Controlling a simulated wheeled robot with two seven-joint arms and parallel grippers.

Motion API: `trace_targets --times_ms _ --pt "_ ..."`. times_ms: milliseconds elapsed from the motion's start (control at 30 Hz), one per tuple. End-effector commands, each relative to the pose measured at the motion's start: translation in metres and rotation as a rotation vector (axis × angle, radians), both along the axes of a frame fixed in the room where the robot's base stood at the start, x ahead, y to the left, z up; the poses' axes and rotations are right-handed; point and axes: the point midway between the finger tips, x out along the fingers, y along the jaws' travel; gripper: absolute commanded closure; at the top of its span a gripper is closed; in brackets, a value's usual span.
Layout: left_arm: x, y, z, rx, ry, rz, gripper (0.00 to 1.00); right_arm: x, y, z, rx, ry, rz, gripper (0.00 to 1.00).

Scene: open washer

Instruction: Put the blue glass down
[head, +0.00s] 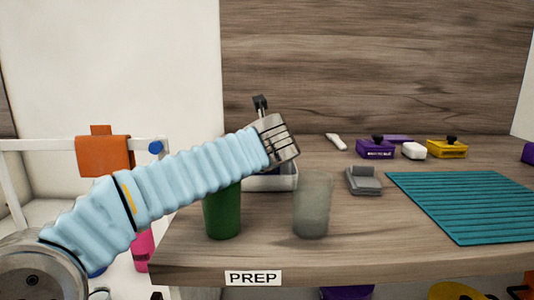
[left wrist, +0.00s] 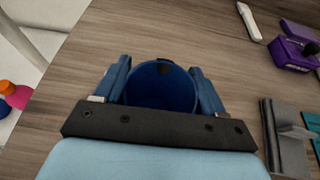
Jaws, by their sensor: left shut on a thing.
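The blue glass (left wrist: 160,92) shows in the left wrist view, seen from above into its open mouth. The two fingers of my left gripper (left wrist: 158,78) are on either side of it and shut on it. The wooden counter is below the glass; I cannot tell whether its base touches the wood. In the head view my left arm reaches over the counter, and its wrist hides the blue glass and the fingers. My right gripper is in neither view.
A green glass (head: 223,214) and a grey glass (head: 313,208) stand near the front edge. A white tray (head: 270,182) is partly behind my arm. A grey holder (head: 363,182) and a teal mat (head: 465,205) lie to the right. Purple (head: 375,150) and yellow (head: 447,149) boxes sit farther back.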

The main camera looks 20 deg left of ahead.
Motion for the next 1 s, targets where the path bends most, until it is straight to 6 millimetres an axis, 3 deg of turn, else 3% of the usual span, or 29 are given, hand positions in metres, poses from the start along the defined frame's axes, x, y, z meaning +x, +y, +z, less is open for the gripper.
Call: trace_targets --times_ms 33,67,233,567,667,1000 --pt "0.000 0.000 -0.002 0.000 -0.001 0.000 0.67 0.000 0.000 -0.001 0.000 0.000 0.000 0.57" --pt "0.000 0.000 -0.002 0.000 0.000 0.000 0.29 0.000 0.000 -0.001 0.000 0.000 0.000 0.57" --pt "0.000 0.000 -0.002 0.000 0.000 0.000 0.05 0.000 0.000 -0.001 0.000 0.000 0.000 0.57" --pt "-0.001 0.000 0.003 0.000 0.000 0.000 0.05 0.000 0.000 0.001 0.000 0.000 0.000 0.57" --pt "-0.012 -0.004 0.007 0.000 -0.001 -0.002 0.05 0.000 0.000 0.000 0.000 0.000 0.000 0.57" --pt "-0.080 -0.025 0.037 -0.001 -0.002 -0.003 0.05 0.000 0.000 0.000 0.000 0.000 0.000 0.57"
